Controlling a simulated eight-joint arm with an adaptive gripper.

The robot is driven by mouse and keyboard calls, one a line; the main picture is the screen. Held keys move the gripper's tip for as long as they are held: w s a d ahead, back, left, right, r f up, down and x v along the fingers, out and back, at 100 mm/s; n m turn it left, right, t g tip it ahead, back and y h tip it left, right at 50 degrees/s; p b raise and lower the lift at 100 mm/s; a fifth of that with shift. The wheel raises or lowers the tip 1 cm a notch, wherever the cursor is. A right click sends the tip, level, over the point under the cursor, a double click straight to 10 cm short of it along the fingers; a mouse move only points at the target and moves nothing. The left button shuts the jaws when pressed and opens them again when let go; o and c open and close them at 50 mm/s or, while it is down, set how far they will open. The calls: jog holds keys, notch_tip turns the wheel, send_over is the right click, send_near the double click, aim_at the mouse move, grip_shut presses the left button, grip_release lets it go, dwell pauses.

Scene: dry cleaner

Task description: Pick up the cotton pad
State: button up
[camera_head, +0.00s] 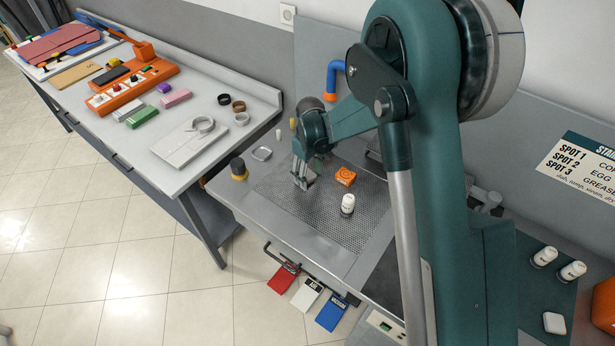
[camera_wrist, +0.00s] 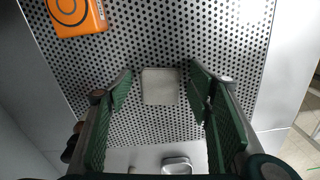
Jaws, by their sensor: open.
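A small pale square pad, which looks like the cotton pad (camera_wrist: 160,87), lies flat on the perforated metal plate (camera_wrist: 150,125). In the wrist view it sits between my gripper's fingers (camera_wrist: 161,78), with a gap on both sides. My gripper is open and holds nothing. In the head view my gripper (camera_head: 302,184) points down over the left part of the perforated plate (camera_head: 340,232). The pad is mostly hidden behind the fingers there. I cannot tell the exact height of the fingertips above the plate.
An orange box (camera_head: 345,176) and a white bottle (camera_head: 347,204) stand on the plate right of my gripper. A silver dish (camera_head: 262,153) and a dark, yellow-based item (camera_head: 238,169) lie to the left. A white block (camera_head: 554,322) lies far right. The front of the plate is clear.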

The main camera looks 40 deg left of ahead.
aim_at(310, 176)
jog(key=c, duration=0.8)
jog(key=shift+r, duration=0.1)
notch_tip(310, 176, up, 10)
jog(key=shift+b, duration=0.4)
dwell(0.7)
